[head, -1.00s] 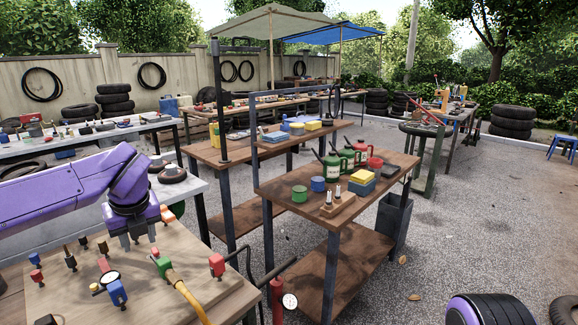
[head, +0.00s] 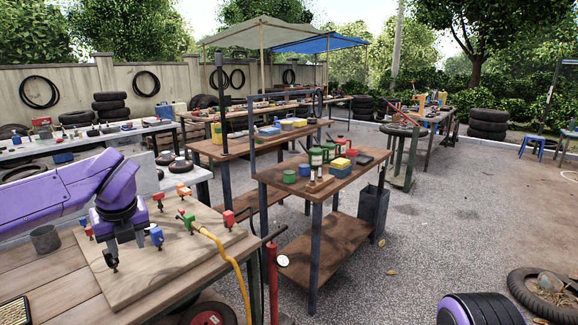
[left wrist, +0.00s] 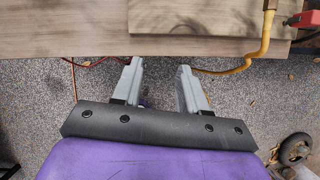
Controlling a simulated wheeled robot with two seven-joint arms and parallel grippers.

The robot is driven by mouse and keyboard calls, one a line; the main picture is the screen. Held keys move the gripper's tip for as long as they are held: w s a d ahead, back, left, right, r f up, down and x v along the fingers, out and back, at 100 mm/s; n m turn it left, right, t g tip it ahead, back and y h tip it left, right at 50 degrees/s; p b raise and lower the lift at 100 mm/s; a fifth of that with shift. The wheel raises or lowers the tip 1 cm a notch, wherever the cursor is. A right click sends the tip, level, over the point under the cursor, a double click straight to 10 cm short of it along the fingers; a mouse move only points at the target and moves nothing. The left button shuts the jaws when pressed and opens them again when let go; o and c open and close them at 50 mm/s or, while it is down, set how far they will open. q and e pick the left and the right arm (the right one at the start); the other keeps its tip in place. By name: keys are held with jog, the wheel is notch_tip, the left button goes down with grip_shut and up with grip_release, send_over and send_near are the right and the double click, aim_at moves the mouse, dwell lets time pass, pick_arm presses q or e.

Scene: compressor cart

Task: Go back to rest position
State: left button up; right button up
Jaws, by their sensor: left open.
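My left gripper (head: 124,245) hangs from its purple wrist over the left part of the wooden board (head: 188,262) in the head view. In the left wrist view, its two grey fingers (left wrist: 159,78) are apart with nothing between them. There the fingertips point toward the board's bench edge (left wrist: 80,45), with gravel showing below and between them. My right gripper is not in view; a purple and black part of my own body shows at the lower right of the head view.
The board carries several red, blue and green fittings and a yellow hose (head: 238,275). A red pump (head: 273,280) stands beside the bench. A wooden cart (head: 345,178) holds mugs and green cans. A tyre (head: 545,290) lies at right. Open gravel (head: 430,220) lies between.

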pick_arm(q)
jog(key=w+d+f+m+t+y, duration=0.25)
jog(key=f+m+t+y, duration=0.2)
jog(key=f+m, duration=1.25)
jog(key=s+d+f+m+t+h, duration=0.15)
jog(key=s+d+f+m, duration=0.25)
jog(key=s+f+m, duration=0.45)
jog(key=s+f+m+g+h, duration=0.1)
jog(key=s+f+m, duration=0.3)
jog(key=s, duration=0.5)
jog(key=s+a+f+m+g, duration=0.1)
jog(key=s+f+m+g, duration=0.2)
jog(key=s+f, duration=0.5)
jog(key=s+a+f+m+g+h, duration=0.1)
jog(key=s+f+m, duration=0.3)
jog(key=s, duration=0.7)
notch_tip(320, 180, down, 2)
jog(key=shift+s+a+m+g+h, duration=0.2)
jog(key=shift+m+g+h, duration=0.15)
jog(key=shift+g, duration=0.25)
jog(key=shift+w, duration=0.15)
